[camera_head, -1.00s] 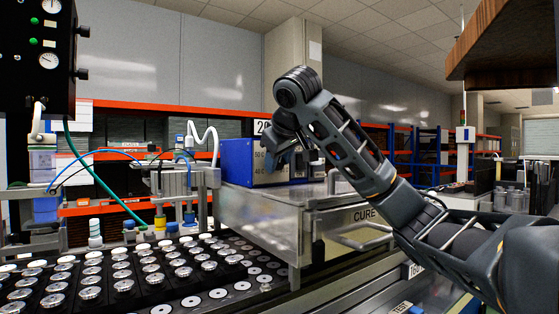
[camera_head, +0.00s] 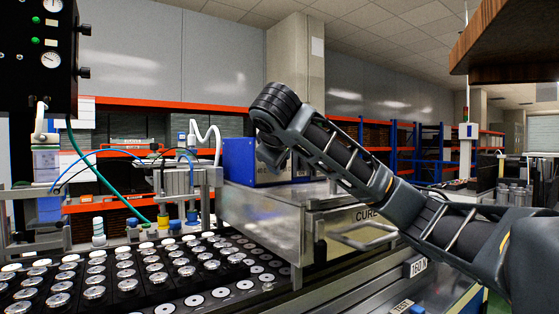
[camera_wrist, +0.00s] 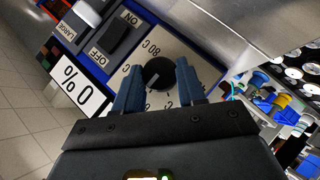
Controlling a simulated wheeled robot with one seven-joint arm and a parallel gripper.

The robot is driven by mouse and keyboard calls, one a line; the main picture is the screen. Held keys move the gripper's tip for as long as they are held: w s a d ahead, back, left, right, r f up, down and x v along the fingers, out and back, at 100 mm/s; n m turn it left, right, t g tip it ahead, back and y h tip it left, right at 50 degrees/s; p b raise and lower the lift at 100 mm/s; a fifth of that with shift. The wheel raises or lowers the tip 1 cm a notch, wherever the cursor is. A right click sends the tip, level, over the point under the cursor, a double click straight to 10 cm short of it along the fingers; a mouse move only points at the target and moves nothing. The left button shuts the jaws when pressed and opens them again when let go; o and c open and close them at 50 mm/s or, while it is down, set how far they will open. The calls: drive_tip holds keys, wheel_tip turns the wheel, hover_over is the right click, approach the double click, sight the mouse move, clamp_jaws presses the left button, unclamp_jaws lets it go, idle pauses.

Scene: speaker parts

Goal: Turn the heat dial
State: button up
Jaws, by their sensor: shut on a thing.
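The heat dial (camera_wrist: 158,74) is a round black knob on a pale plate with temperature marks such as "80 C", seen in the wrist view. It sits on a blue control box (camera_head: 239,160), which stands on the metal oven unit marked "CURE" in the head view. My gripper (camera_wrist: 159,76) has its two blue fingers on either side of the knob and is shut on it. A pale pointer line shows on the knob's lower left. In the head view my arm hides the gripper and the dial.
A black rocker switch (camera_wrist: 120,37) with ON and OFF labels is beside the dial plate, with a "%0" label (camera_wrist: 79,88) nearby. The oven's bar handle (camera_head: 365,238) sticks out below the box. A tray of several round metal parts (camera_head: 95,292) is at the left.

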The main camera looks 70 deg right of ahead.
drive_tip(key=o, duration=1.1)
drive_tip(key=shift+c, duration=0.2)
drive_tip(key=shift+s+a+r+p, duration=0.15)
drive_tip(key=shift+a+r+p, duration=0.2)
drive_tip(key=shift+r, duration=0.1)
drive_tip(key=p+v, duration=0.1)
drive_tip(key=v, duration=0.5)
drive_tip(key=shift+s+a+p, duration=0.15)
drive_tip(key=shift+a+p, duration=0.2)
drive_tip(key=shift+a, duration=0.1)
drive_tip(key=shift+f, duration=0.1)
